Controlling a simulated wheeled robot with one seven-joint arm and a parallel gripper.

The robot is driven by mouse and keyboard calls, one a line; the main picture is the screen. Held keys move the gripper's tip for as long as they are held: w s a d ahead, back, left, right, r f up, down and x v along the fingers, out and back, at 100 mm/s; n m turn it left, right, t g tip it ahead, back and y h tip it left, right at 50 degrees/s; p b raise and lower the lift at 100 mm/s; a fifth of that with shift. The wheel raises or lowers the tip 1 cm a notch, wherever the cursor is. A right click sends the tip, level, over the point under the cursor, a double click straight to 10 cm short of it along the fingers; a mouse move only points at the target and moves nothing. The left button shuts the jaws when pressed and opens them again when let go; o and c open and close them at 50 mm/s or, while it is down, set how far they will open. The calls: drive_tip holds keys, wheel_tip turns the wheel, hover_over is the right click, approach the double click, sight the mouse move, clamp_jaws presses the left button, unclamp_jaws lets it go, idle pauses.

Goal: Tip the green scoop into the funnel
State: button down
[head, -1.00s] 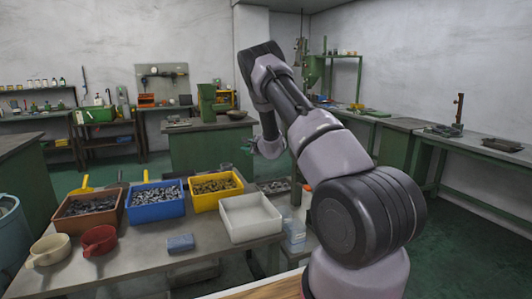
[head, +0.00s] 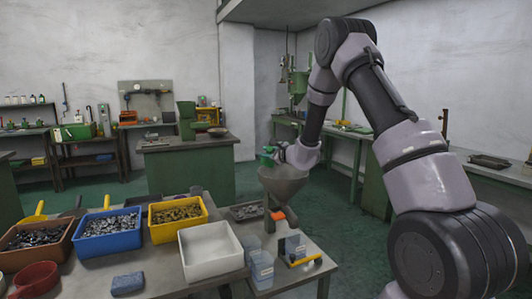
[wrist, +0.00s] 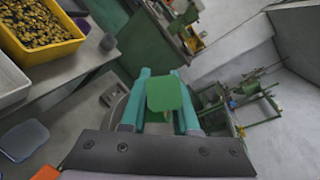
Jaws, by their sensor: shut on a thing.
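The green scoop (head: 266,158) is in my gripper (head: 277,152), which is shut on it, above the grey funnel (head: 284,182) in the head view. In the wrist view, the scoop (wrist: 168,92) shows as a flat green square between the teal fingers of my gripper (wrist: 160,74). I cannot tell whether it holds anything or how far it is tilted. The funnel's grey bowl (wrist: 120,108) shows partly behind the fingers in the wrist view. Its inside is mostly hidden.
On the bench at left stand a brown bin (head: 36,243), a blue bin (head: 109,233), a yellow bin (head: 177,218), all with small metal parts, and a white tray (head: 210,250). A red scoop (head: 36,278) and blue block (head: 128,284) lie in front.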

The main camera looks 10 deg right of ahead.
drive_tip(key=r+m, duration=0.1)
drive_tip(key=d+m, duration=0.1)
drive_tip(key=shift+w+d+r+m+y, duration=0.3)
drive_tip(key=shift+w+r, duration=0.05)
drive_tip(key=shift+w, duration=0.05)
drive_tip(key=w+d+f+m+y, duration=0.1)
drive_tip(key=w+d+m+y, duration=0.1)
drive_tip(key=d+m, duration=0.3)
drive_tip(key=shift+w+d+m, duration=0.15)
drive_tip(key=shift+w+m, duration=0.35)
drive_tip(key=shift+m, duration=1.4)
